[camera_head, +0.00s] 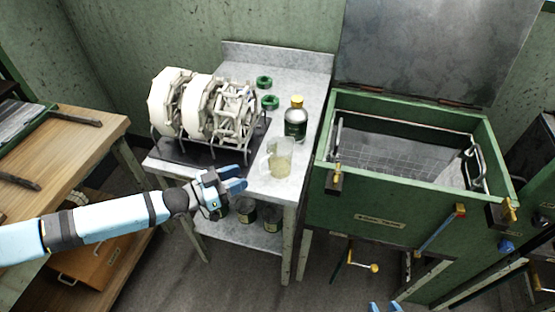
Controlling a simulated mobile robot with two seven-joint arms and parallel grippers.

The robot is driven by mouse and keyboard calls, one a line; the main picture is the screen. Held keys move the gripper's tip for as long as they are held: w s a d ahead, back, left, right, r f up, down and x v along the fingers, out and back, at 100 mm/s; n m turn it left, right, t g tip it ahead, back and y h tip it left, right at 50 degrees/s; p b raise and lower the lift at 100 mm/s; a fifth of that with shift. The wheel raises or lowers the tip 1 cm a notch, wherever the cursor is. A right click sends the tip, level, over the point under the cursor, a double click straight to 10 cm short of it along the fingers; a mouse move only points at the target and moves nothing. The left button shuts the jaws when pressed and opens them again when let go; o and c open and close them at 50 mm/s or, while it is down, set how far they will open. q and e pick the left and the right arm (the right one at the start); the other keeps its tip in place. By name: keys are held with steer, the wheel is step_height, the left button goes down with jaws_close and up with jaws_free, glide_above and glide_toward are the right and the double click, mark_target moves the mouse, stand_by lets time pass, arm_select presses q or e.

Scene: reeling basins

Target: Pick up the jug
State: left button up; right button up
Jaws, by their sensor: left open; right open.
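The jug (281,163) is a clear, yellowish vessel standing upright near the front edge of the grey metal table (308,100). My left gripper (238,179) is open and empty, in front of the table edge, to the left of the jug and a little lower in the picture. Its blue fingers point right toward the jug, and a gap shows between them and the jug. Only the blue fingertips of my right gripper (385,308) show at the bottom edge of the picture, far from the jug.
White reels (203,105) fill the table's left side, with green rings (264,82) behind. A green basin (345,218) stands to the right. Jars (272,217) sit on the lower shelf.

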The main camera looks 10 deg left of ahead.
mark_target(261, 173)
arm_select(q)
steer(key=x, duration=0.7)
steer(key=shift+d+f+p, duration=0.2)
steer(key=shift+f+p, duration=0.1)
steer(key=shift+f, duration=0.05)
steer(key=shift+s, duration=0.1)
jaws_close()
